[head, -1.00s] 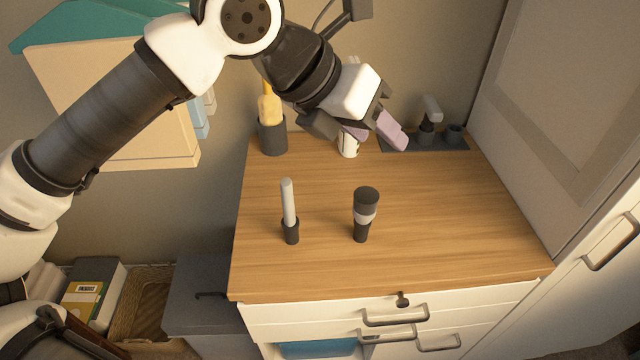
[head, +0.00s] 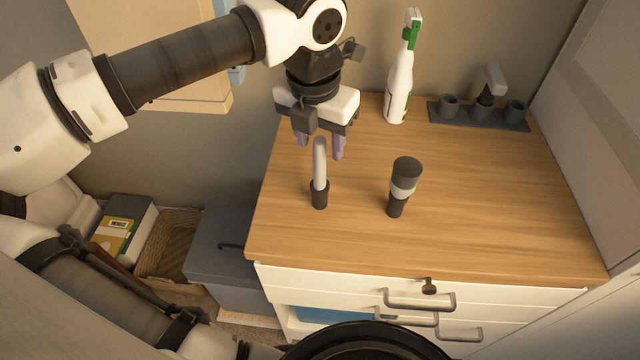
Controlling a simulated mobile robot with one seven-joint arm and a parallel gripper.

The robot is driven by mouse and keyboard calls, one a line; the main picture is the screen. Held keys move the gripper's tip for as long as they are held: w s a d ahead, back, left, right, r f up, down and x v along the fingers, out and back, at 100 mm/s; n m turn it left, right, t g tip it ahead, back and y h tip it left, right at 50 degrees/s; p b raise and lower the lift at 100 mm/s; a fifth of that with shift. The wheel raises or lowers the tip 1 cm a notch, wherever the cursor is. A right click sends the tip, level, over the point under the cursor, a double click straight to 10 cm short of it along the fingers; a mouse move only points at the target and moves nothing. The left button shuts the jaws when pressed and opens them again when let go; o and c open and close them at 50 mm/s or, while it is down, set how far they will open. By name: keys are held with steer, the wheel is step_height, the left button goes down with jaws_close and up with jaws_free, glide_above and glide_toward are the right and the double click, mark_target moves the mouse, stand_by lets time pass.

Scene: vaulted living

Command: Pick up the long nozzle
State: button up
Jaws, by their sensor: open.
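The long nozzle (head: 320,168) stands upright on the wooden cabinet top, a slim pale grey tube with a dark collar at its foot. My gripper (head: 321,146) is open and points down, its two purple fingertips spread to the left and right. In this view the nozzle's tip shows between the fingertips. I cannot tell whether the fingers are level with the tip or behind it, and no contact is visible.
A shorter, wider dark nozzle (head: 403,184) with a grey band stands to the right. A white spray bottle (head: 400,82) with a green trigger and a dark holder (head: 471,117) with cups stand at the back. The wooden top (head: 490,200) is clear at right.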

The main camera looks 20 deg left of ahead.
mark_target(319, 159)
steer(key=f, duration=0.1)
steer(key=f+b, duration=0.1)
steer(key=f, duration=0.1)
steer(key=f+b, duration=0.1)
steer(key=f, duration=0.1)
steer(key=shift+w+a+f, duration=0.1)
steer(key=shift+w+a, duration=0.05)
steer(key=shift+w, duration=0.15)
jaws_close()
